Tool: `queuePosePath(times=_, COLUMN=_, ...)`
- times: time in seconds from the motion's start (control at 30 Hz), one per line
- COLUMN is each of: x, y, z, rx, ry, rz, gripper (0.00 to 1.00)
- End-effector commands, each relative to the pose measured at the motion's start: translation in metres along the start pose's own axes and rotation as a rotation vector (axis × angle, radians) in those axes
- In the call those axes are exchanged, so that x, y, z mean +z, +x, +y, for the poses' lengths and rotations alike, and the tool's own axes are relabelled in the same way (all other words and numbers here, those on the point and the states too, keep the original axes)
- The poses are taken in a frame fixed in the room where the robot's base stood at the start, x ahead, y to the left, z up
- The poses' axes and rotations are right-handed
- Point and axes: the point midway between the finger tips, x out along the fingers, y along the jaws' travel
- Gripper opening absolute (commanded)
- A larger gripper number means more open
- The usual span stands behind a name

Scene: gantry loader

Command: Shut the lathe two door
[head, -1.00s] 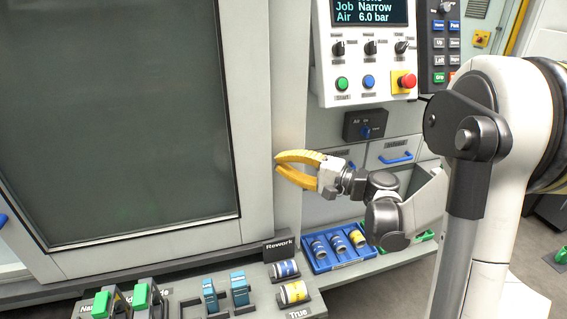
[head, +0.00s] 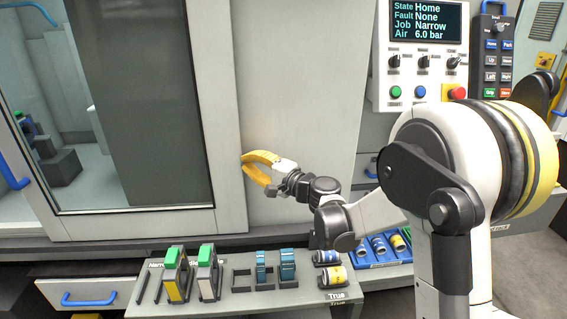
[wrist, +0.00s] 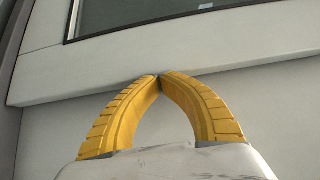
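The lathe door (head: 140,223) is a grey framed sliding panel at the left of the head view, with a large window and a blue handle (head: 12,168) near the left picture edge. No machine number shows on it. The window is dark on its right part and shows the machine inside on its left. My gripper (head: 246,168) has yellow fingers at the door's right edge. In the wrist view the fingers (wrist: 160,80) meet at their tips, empty, against or very near the door edge (wrist: 240,70); exact contact is unclear.
A control panel (head: 420,75) hangs at the right. Below the door, a bench (head: 215,305) holds green-topped tools, blue blocks and cans. A blue tray (head: 395,258) with cans sits to its right. A drawer (head: 85,293) with a blue handle is at lower left.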

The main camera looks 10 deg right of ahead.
Motion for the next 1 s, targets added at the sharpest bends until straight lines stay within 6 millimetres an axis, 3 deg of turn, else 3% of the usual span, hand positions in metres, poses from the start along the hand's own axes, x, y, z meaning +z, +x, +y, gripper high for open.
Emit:
queuePosePath(times=0.03, x=0.016, y=0.015, z=0.0, rx=0.0, ry=0.0, rz=-0.006, gripper=0.0)
queuePosePath(times=0.6, x=0.159, y=0.16, z=0.0, rx=0.0, ry=0.0, rz=-0.001, gripper=0.0)
queuePosePath(times=0.8, x=0.203, y=0.205, z=-0.001, rx=0.0, ry=0.0, rz=0.001, gripper=0.0)
queuePosePath(times=1.0, x=0.235, y=0.239, z=0.0, rx=0.0, ry=0.0, rz=0.003, gripper=0.0)
